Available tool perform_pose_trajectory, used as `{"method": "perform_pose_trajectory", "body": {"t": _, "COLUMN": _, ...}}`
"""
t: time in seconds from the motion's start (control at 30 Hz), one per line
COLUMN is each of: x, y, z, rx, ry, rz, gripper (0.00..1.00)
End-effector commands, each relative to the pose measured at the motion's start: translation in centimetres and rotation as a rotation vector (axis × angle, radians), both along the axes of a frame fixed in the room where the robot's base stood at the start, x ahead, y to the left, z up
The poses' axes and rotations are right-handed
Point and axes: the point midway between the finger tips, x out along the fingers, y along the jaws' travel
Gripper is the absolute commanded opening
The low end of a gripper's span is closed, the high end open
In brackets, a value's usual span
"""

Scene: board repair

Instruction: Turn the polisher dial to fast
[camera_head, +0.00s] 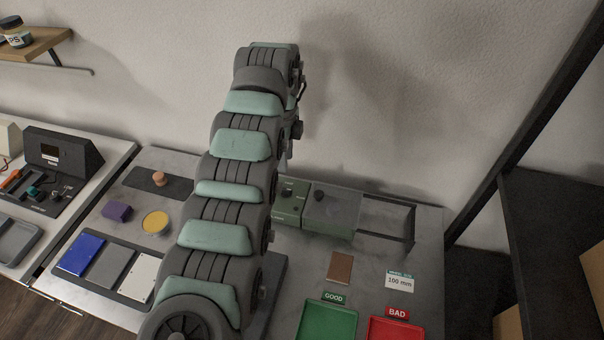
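A green-grey box, which looks like the polisher (338,226), stands at the back of the bench, just right of my arm. Its left part is a panel with small dark knobs, and one of them, perhaps the dial (287,188), sits near the panel's upper left. A dark round part sits on top of the box's right portion. The dial's markings and setting are too small to read. My arm rises from the front and covers the area left of the box. My gripper does not show; it is hidden behind the arm or out of frame.
A green GOOD tray (328,323) and red BAD tray (396,329) lie at the front right, near a brown block (340,267) and a "100 mm" sign (399,282).

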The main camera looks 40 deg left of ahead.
Motion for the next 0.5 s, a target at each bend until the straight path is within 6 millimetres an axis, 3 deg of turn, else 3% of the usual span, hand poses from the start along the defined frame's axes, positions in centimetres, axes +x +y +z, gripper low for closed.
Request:
{"method": "perform_pose_trajectory", "body": {"t": 0.27, "x": -0.7, "y": 0.1, "z": -1.4, "rx": -0.008, "ry": 0.019, "rz": -0.004, "gripper": 0.31}}
{"method": "perform_pose_trajectory", "body": {"t": 0.5, "x": -0.8, "y": 0.0, "z": -5.5, "rx": -0.011, "ry": 0.021, "rz": -0.003, "gripper": 0.31}}
